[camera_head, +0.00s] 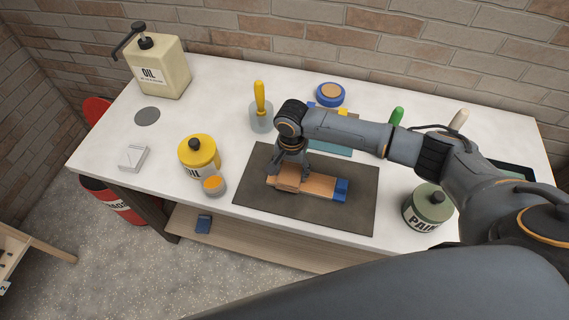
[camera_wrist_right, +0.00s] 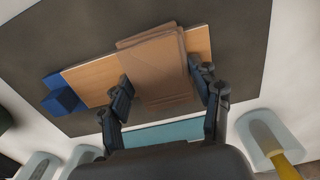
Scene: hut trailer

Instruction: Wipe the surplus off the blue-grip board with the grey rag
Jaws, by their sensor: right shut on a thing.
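The wooden board (camera_head: 318,186) with a blue grip (camera_head: 341,190) lies on a dark mat (camera_head: 255,197); its grip points right in the head view. In the right wrist view the board (camera_wrist_right: 88,80) runs across, with the blue grip (camera_wrist_right: 62,97) at left. A tan-brown folded cloth (camera_wrist_right: 153,60) lies across the board's end away from the grip. My right gripper (camera_head: 288,172) points down over that end, shut on the cloth, one finger on each side. A pale grey folded piece (camera_head: 133,157), possibly a rag, lies at the table's left. My left gripper is not in view.
A green PAINT can (camera_head: 428,207) stands right. Behind are a yellow-handled tool in a cup (camera_head: 261,108), a blue roll (camera_head: 330,95) and a teal piece (camera_head: 333,148).

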